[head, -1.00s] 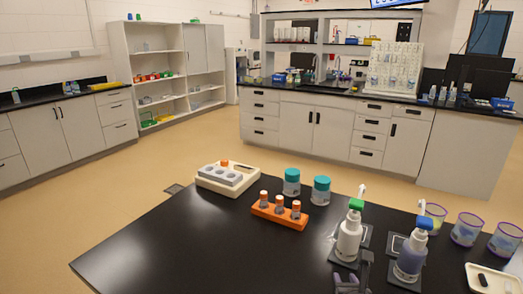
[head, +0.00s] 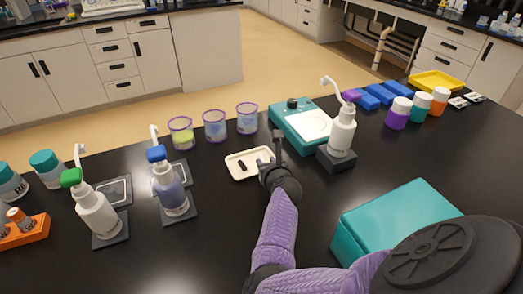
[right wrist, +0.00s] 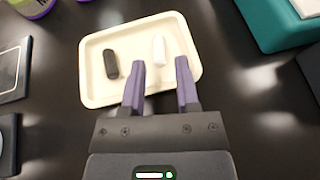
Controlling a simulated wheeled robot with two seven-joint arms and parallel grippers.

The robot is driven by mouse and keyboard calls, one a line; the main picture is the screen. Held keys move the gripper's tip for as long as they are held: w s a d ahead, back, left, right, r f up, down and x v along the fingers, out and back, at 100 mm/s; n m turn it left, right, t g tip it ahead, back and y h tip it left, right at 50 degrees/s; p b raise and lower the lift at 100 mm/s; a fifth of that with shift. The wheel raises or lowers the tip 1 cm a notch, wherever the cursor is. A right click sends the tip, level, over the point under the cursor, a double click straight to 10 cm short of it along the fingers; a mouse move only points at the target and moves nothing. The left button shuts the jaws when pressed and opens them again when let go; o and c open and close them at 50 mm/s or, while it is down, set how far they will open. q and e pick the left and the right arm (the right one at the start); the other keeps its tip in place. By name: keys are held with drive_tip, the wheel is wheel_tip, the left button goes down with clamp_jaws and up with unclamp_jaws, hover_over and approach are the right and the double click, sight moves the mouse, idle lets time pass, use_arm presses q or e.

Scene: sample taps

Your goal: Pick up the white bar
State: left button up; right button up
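The white bar (right wrist: 159,49) is small with rounded ends. It lies in the right part of a shallow cream tray (right wrist: 92,75), beside a black bar (right wrist: 111,64). In the head view the tray (head: 236,173) and the black bar (head: 242,165) show. I cannot make out the white bar there; my right gripper is close by. My right gripper (right wrist: 160,63) is open, fingers apart and empty. In the wrist view its tips reach over the tray's near edge, just below the white bar. My left gripper is not in view.
Purple-rimmed cups (head: 215,126) stand behind the tray. A teal balance (head: 303,122) and a white bottle (head: 341,130) are to its right, with a blue-capped bottle (head: 169,190) at left. A teal box (head: 390,222) sits right of my arm.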

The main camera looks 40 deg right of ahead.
sight(261, 157)
drive_tip(key=b+x, duration=0.3)
drive_tip(key=x, duration=0.2)
drive_tip(key=shift+a+f, duration=0.1)
drive_tip(key=shift+w, duration=0.1)
drive_tip(key=shift+r, duration=0.25)
clamp_jaws()
